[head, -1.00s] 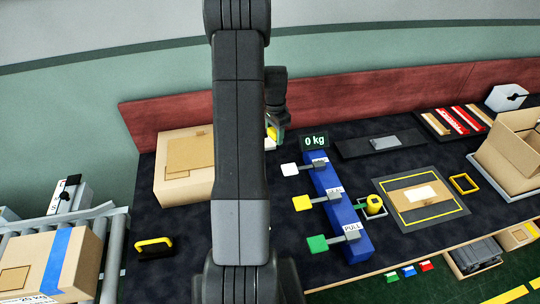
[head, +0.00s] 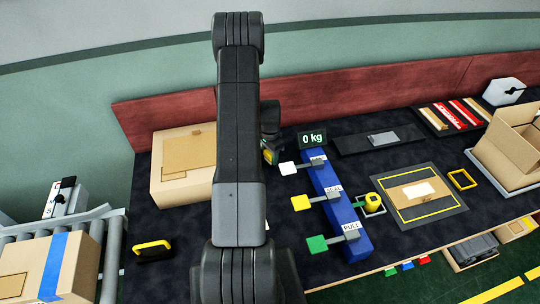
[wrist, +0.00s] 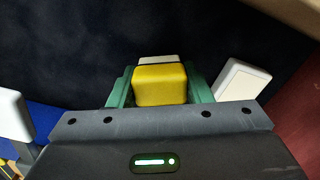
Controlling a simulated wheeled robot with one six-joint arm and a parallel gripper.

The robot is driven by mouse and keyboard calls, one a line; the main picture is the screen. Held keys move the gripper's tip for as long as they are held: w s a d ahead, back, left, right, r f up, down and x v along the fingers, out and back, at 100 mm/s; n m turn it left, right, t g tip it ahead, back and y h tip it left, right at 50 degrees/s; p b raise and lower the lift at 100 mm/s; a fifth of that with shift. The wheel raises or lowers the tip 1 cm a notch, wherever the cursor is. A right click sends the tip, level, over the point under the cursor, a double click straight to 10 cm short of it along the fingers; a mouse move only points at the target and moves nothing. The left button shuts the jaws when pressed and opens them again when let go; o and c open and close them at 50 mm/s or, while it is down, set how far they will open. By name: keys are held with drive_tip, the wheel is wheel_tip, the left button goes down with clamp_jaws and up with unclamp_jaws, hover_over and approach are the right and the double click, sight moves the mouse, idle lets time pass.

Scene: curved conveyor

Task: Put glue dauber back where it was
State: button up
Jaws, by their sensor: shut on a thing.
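My gripper (wrist: 158,88) shows in the wrist view with green fingers shut on a yellow block-shaped piece, which I take for the glue dauber (wrist: 160,84). A pale piece shows just beyond the yellow block; I cannot tell if it is part of it. In the head view the gripper (head: 270,154) is beside my arm, left of the white lever knob, with a little yellow (head: 267,156) showing. I cannot tell its exact height over the dark table. A yellow round pot (head: 372,201) sits in a small frame to the right.
A blue lever block (head: 340,205) with white, yellow and green knobs stands right of my arm. A cardboard box (head: 170,187) is at left. A white block (wrist: 243,78) lies right of the gripper in the wrist view. A red wall (head: 330,105) runs behind.

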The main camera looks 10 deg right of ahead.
drive_tip(key=shift+f, duration=0.65)
drive_tip(key=shift+f, duration=0.15)
drive_tip(key=o, duration=1)
drive_tip(key=shift+o, duration=0.2)
drive_tip(key=shift+r, duration=0.3)
wheel_tip(320, 180, up, 12)
drive_tip(key=b, duration=0.3)
drive_tip(key=shift+f, duration=0.1)
